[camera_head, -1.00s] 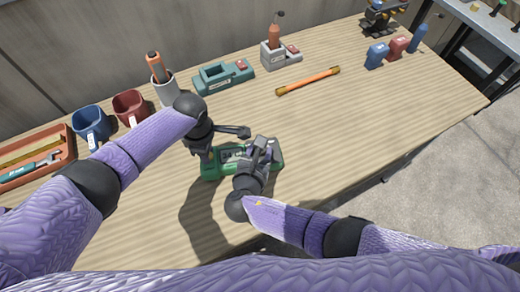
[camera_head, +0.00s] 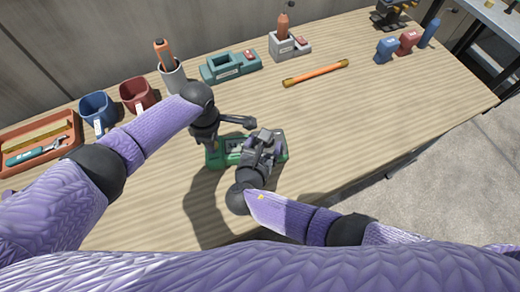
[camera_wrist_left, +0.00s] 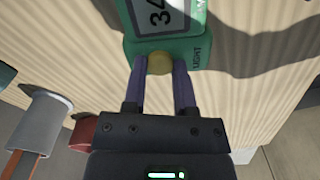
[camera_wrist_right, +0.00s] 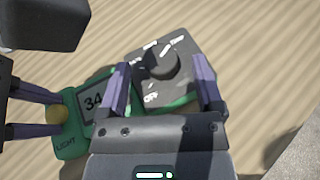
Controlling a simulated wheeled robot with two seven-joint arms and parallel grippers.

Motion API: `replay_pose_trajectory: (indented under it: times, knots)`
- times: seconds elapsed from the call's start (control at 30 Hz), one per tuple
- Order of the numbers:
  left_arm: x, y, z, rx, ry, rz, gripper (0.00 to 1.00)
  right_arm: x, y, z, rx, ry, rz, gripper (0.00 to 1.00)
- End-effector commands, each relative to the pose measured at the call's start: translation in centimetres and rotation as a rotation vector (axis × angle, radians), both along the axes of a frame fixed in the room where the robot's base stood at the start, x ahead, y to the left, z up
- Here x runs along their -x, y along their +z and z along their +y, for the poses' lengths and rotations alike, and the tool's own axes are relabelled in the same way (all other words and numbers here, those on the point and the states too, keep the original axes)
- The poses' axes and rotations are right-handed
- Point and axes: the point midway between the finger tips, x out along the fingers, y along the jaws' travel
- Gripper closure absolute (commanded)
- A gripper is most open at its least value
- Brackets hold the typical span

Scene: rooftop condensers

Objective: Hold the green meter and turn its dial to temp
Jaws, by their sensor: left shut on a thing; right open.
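The green meter (camera_head: 216,155) lies on the table, partly hidden in the head view by both my arms. In the left wrist view, my left gripper (camera_wrist_left: 160,65) is shut on a round yellow knob (camera_wrist_left: 160,63) at the meter's end, by the LIGHT label. In the right wrist view, the meter's display (camera_wrist_right: 93,102) shows digits beginning 34. Its dark dial (camera_wrist_right: 163,67) sits on a grey face with white labels; OFF is readable, the others are not clear. My right gripper (camera_wrist_right: 163,78) is open, with its fingers either side of the dial; contact cannot be told.
A teal holder (camera_head: 230,66), a grey holder (camera_head: 290,46) and an orange rod (camera_head: 316,73) lie behind the meter. Blue (camera_head: 96,111) and red (camera_head: 138,94) cups and a tool tray (camera_head: 40,140) are at left. The table right of the meter is clear.

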Motion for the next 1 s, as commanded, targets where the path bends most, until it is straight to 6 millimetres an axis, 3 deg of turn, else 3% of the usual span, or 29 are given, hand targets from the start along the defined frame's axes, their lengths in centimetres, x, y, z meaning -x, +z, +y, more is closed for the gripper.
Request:
replay_pose_trajectory:
  times: [0.2,0.4,0.53,0.87,0.9,1.0]
  knots:
    - [0.0,0.0,0.0,-0.001,0.0,0.0,1.0,5.1,2.1,1.5,-0.006,-0.001,0.004,0.15]
    - [0.0,0.0,0.0,-0.001,0.0,0.0,1.0,8.9,3.8,2.8,-0.002,0.001,0.003,0.15]
    - [0.0,0.0,0.0,-0.001,0.0,0.0,1.0,9.8,4.2,3.0,-0.001,-0.001,0.002,0.15]
    - [0.0,0.0,0.0,-0.001,0.0,0.0,1.0,9.8,4.3,3.1,-0.001,-0.001,0.001,0.15]
    - [0.0,0.0,0.0,-0.001,0.0,0.0,0.57,9.8,4.3,3.1,-0.001,-0.001,0.001,0.15]
    - [0.0,0.0,0.0,-0.001,0.0,0.0,0.36,9.8,4.3,3.1,-0.001,-0.001,0.001,0.15]
